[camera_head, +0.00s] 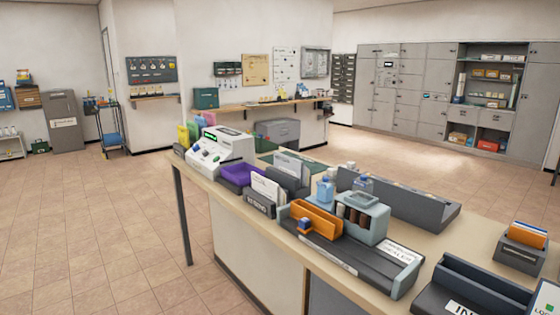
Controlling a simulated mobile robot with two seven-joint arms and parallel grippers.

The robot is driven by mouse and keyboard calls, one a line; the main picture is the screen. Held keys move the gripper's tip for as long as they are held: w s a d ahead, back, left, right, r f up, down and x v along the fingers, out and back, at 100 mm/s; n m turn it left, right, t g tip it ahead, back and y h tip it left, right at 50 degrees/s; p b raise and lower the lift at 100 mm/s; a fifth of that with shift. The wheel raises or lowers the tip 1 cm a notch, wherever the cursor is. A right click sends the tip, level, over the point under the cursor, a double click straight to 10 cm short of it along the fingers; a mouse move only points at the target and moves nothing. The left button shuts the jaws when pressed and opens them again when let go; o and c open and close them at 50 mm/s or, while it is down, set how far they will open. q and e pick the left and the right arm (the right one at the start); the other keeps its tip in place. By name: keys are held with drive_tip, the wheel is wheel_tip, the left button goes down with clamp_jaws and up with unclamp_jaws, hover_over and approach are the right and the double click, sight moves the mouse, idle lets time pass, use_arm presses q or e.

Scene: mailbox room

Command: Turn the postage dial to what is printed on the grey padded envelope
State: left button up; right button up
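A white machine with a small green display (218,148) stands near the far end of the counter; it looks like a postage meter. No dial can be made out on it at this size. I cannot pick out a grey padded envelope with certainty. Pale envelopes (268,187) stand in a dark holder in front of the machine, and more pale envelopes (288,164) stand in a grey holder behind them. Any print on them is too small to read. Neither of my grippers shows in the head view.
The long counter (226,200) also holds a purple tray (240,174), a dark sealer (345,258) with an orange tray (315,218), a bottle caddy (362,222) and a dark tray (475,290). Grey lockers (405,95) line the back wall. The tiled floor (90,230) at left is clear.

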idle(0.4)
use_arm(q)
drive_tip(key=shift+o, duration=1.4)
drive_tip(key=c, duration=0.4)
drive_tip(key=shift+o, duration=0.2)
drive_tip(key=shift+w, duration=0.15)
